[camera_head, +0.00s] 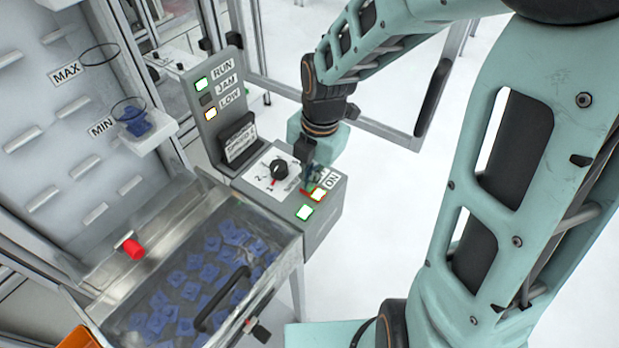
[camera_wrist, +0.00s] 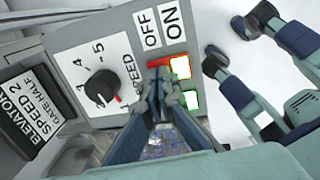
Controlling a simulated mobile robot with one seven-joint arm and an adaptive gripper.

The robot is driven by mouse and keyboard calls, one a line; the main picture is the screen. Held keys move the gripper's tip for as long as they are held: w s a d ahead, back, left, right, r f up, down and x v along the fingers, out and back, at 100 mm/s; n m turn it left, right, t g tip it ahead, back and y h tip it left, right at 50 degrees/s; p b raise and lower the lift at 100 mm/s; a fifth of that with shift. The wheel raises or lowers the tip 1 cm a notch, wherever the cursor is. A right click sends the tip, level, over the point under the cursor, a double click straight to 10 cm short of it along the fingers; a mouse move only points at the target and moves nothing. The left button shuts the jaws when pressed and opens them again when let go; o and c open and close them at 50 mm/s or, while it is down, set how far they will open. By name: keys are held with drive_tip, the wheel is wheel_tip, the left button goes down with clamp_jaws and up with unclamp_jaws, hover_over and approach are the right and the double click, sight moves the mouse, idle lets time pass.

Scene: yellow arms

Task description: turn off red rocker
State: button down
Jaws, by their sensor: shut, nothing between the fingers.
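The red rocker (camera_head: 318,195) is on the sloped top of the grey control box, by the ON label (camera_head: 331,180). Its face glows whitish with red edges. In the wrist view the rocker (camera_wrist: 181,67) sits below the OFF label (camera_wrist: 148,27) and the ON label (camera_wrist: 172,20). My gripper (camera_head: 311,182) is shut and empty, close over the panel at the rocker's side. In the wrist view its fingertips (camera_wrist: 160,68) overlap the rocker's left edge; I cannot tell whether they touch it. The fingers hide part of the panel.
A lit green button (camera_head: 305,212) sits just below the rocker. A black speed knob (camera_head: 279,169) is to the left. The upright RUN, JAM, LOW light panel (camera_head: 213,90) stands behind. A clear-lidded bin (camera_head: 200,270) of blue parts is at the lower left.

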drive_tip(key=shift+a+f, duration=0.15)
drive_tip(key=shift+f, duration=0.15)
drive_tip(key=shift+s+d+r+p, duration=0.2)
drive_tip(key=shift+s+d+p, duration=0.25)
drive_tip(key=shift+d+p, duration=0.2)
